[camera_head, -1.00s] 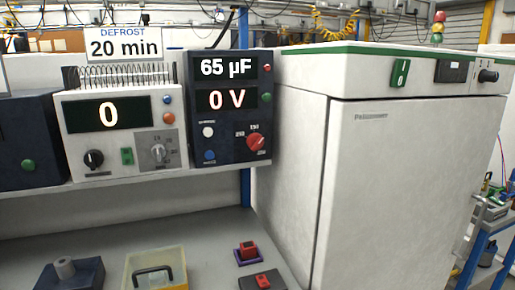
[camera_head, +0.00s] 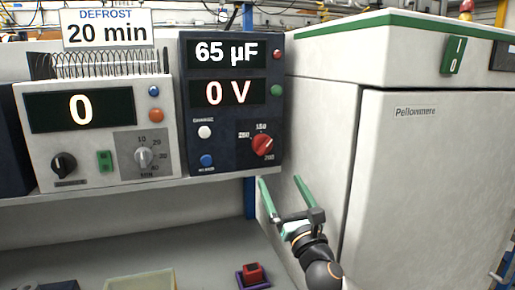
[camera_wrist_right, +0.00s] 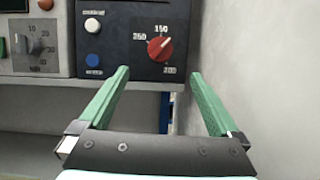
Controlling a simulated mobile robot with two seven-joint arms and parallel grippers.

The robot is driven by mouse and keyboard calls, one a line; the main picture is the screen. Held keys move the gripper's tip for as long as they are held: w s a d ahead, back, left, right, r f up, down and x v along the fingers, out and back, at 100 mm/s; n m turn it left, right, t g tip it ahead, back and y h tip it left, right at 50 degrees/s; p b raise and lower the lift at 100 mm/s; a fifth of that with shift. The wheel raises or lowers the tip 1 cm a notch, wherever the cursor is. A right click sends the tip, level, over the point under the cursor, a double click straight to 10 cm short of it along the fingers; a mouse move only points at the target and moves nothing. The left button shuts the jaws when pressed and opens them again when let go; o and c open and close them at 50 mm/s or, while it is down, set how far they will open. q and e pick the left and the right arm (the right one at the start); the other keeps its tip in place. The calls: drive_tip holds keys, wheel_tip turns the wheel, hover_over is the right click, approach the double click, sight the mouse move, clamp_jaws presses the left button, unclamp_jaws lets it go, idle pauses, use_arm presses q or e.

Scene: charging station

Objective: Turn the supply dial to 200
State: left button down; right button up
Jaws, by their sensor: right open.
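The red supply dial (camera_head: 262,145) is on the dark blue unit (camera_head: 225,130), with marks 150, 200 and 250 around it. Its raised ridge slants from lower left to upper right; I cannot tell which end points. It also shows in the right wrist view (camera_wrist_right: 160,48), ahead of the fingers. The unit's displays read 65 µF and 0 V. My right gripper (camera_head: 280,180) is open and empty, its green fingers pointing up at the unit. In the right wrist view the fingertips (camera_wrist_right: 159,74) are spread below and either side of the dial, apart from it. My left gripper is out of view.
White button (camera_head: 205,132) and blue button (camera_head: 206,160) sit left of the dial. A white defrost unit (camera_head: 95,130) reading 0 stands left. A large white cabinet (camera_head: 420,170) is close on the right. A red block (camera_head: 253,273) lies on the lower bench.

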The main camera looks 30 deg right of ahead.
sight(265, 150)
drive_tip(key=p+x, duration=0.1)
drive_tip(key=x, duration=1.2)
drive_tip(key=shift+r+p, duration=0.1)
drive_tip(key=shift+p, duration=0.3)
drive_tip(key=c, duration=1.4)
